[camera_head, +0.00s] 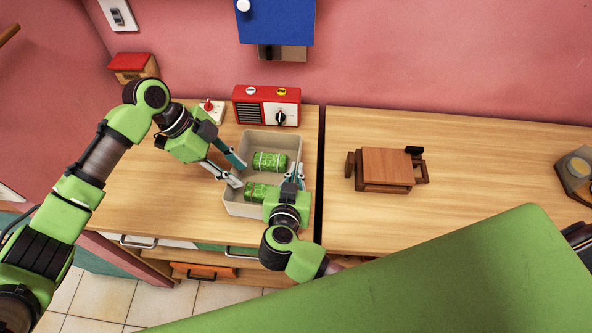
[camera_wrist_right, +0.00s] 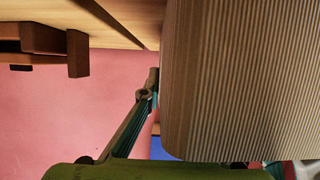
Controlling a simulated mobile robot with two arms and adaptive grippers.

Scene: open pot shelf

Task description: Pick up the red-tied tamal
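Two green-wrapped tamales lie in a beige tray (camera_head: 233,207). One tamal (camera_head: 270,161) is towards the back and the other tamal (camera_head: 260,191) towards the front. Both have thin dark bands; I cannot make out a red tie on either. My left gripper (camera_head: 240,174) is open and empty, its fingers over the tray's left side, close to the tamales. My right gripper (camera_head: 295,172) is at the tray's right wall with its fingers apart. In the right wrist view a finger (camera_wrist_right: 140,110) shows beside a large ribbed brown surface (camera_wrist_right: 235,80), which hides most of the other finger.
A red radio (camera_head: 267,106) stands behind the tray and a small white box with a red top (camera_head: 208,111) behind its left. A blue cabinet (camera_head: 276,22) hangs above. A brown wooden box (camera_head: 386,168) sits on the right counter, with clear wood around it.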

